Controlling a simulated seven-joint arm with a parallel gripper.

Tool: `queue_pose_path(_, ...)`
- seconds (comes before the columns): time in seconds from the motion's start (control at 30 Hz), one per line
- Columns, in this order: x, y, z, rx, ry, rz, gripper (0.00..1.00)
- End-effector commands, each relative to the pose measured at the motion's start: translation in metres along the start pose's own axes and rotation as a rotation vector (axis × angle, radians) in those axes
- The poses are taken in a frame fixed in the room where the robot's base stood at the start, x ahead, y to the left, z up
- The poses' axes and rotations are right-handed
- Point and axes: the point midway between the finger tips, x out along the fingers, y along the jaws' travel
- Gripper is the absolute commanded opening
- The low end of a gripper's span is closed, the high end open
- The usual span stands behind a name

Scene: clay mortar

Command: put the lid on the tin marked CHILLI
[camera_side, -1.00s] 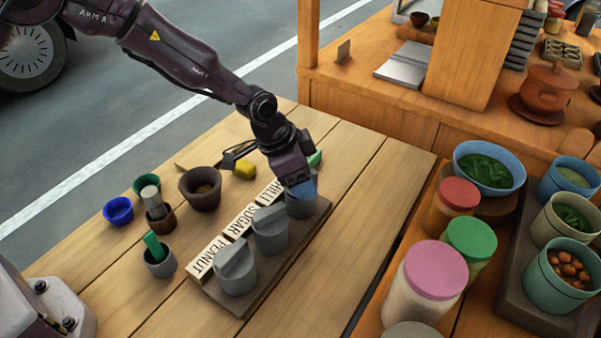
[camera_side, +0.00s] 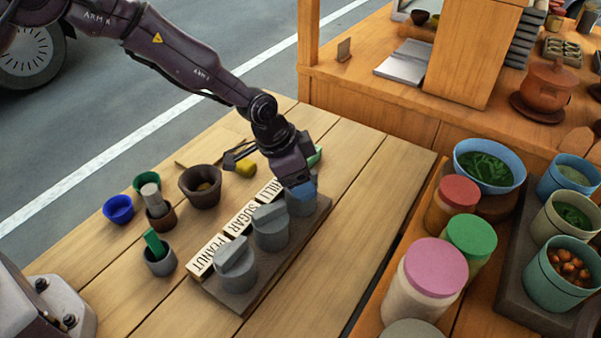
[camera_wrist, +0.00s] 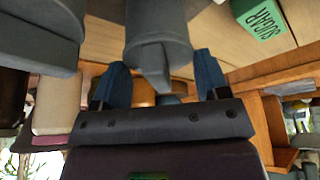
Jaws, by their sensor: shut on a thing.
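The grey tin behind the mostly hidden CHILLI label (camera_side: 272,190) stands at the far end of the row. This CHILLI tin (camera_side: 301,207) is upright, its top covered by my blue fingertips. My gripper (camera_side: 301,189) is shut on the lid at the tin's mouth. In the wrist view, which is upside down, my two fingers (camera_wrist: 163,78) flank the ridge handle of the grey lid (camera_wrist: 152,62). The lid looks level and touching the tin; I cannot tell whether it is fully seated.
The SUGAR tin (camera_side: 270,232) and PEANUT tin (camera_side: 236,268) have lids and share a dark board (camera_side: 290,262). A green block (camera_wrist: 262,18) marked SUGAR lies beyond the row. Small cups and a brown pot (camera_side: 200,187) stand left. Table right of the board is clear.

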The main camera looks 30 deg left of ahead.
Motion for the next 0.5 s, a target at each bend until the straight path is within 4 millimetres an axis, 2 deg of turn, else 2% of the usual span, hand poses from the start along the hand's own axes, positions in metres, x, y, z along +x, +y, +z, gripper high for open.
queue_pose_path(0.33, 0.0012, -0.0002, 0.0003, 0.000, 0.001, 0.000, 0.46)
queue_pose_path(0.37, 0.0011, -0.0002, 0.0003, 0.000, 0.001, 0.000, 0.71)
queue_pose_path(0.47, 0.0011, -0.0002, 0.0003, 0.000, 0.001, 0.000, 0.94)
queue_pose_path(0.5, 0.0011, -0.0002, 0.0003, 0.000, 0.001, 0.000, 0.98)
